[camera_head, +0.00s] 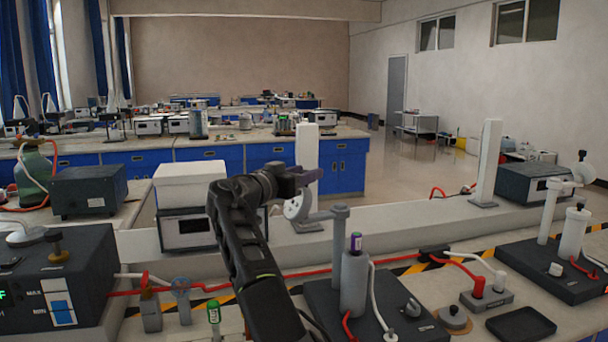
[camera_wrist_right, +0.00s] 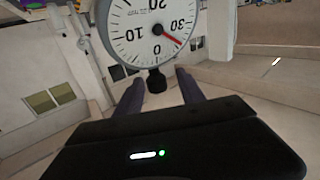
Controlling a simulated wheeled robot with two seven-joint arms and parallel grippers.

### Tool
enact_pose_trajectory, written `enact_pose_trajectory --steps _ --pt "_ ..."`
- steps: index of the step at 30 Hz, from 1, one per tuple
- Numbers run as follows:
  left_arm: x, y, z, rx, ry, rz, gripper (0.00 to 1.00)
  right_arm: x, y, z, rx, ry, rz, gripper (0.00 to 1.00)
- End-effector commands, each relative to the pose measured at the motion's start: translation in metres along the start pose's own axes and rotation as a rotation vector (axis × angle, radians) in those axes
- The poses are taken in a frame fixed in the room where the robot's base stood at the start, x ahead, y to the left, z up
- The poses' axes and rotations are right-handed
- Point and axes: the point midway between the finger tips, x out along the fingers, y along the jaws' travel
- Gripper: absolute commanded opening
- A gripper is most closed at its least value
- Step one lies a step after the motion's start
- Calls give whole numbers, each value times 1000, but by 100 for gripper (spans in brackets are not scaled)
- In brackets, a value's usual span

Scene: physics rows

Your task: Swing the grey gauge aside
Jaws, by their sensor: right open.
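A round gauge (camera_head: 297,208) hangs on a short arm from a grey post (camera_head: 340,235), which rises from a dark base plate (camera_head: 395,312) at centre. In the right wrist view its white dial (camera_wrist_right: 152,22) fills the top middle, with a red needle and a black stub (camera_wrist_right: 156,80) below it. My right gripper (camera_head: 308,177) is just above and beside the gauge in the head view. In the right wrist view its two fingers (camera_wrist_right: 159,84) are apart, with the stub showing between them; contact cannot be told. My left gripper is out of view.
A grey cylinder with a purple-topped vial (camera_head: 355,243) stands close beside the post. A similar stand with another gauge (camera_head: 583,172) is at far right. White and black boxes (camera_head: 187,230) stand left of my arm. Red and white hoses cross the bench.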

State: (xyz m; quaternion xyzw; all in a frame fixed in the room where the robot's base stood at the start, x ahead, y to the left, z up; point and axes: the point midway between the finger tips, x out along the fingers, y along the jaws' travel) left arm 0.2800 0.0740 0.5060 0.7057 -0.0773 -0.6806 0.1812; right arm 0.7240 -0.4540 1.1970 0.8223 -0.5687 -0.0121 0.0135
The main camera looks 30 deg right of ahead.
Motion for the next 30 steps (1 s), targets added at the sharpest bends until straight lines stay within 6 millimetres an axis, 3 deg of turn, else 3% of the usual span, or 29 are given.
enact_pose_trajectory --steps 8,21,30 --pt "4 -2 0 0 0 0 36 -4 0 0 2 3 0 46" --pt "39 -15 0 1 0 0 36 -67 -1 2 1 2 -3 46" --pt "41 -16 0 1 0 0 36 -79 0 -1 0 1 0 46"
